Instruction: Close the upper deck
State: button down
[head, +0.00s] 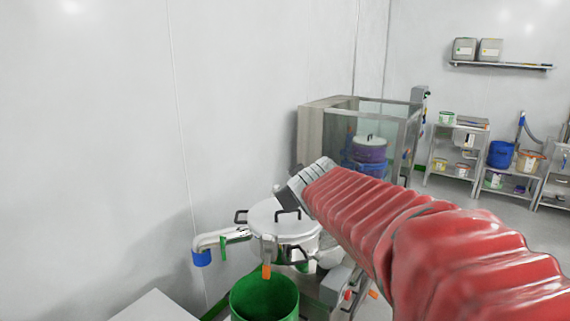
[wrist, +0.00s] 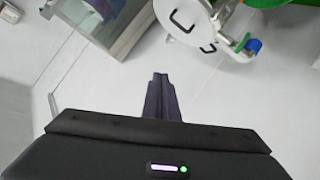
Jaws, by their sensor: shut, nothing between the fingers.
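A round steel sieve-like machine (head: 284,222), seemingly the one with the upper deck, stands by the left wall in the head view. Its pale round top has black handles, and it also shows at the top of the wrist view (wrist: 188,22). I cannot tell which part is the upper deck or whether it is seated. An orange handle (head: 266,271) hangs at its front. My gripper (wrist: 161,80) is shut and empty, apart from the machine. In the head view my red-sleeved arm reaches over the machine's right side and hides part of it; the fingertips do not show there.
A blue-ended spout (head: 202,257) sticks out left of the machine. A green bin (head: 264,300) stands in front. A glass-sided cabinet (head: 384,118) with purple and blue drums is behind. Shelving racks (head: 457,150) stand at the right. Open floor shows below the fingers.

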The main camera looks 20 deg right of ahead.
jog(key=s+a+f+m+g+y, duration=0.1)
jog(key=s+a+f+g, duration=0.1)
jog(key=s+a+f, duration=0.3)
jog(key=s+a+f+g+y, duration=0.1)
jog(key=s+a+f, duration=0.4)
jog(key=s, duration=0.9)
jog(key=s+a+f+m+g+y, duration=0.1)
jog(key=s+a+f+g, duration=0.3)
jog(key=s, duration=0.5)
notch_tip(320, 180, down, 2)
jog(key=shift+s+a+f+m+y, duration=0.25)
jog(key=shift+s+a+m+y, duration=0.1)
jog(key=shift+a+y, duration=0.15)
jog(key=shift+s, duration=0.15)
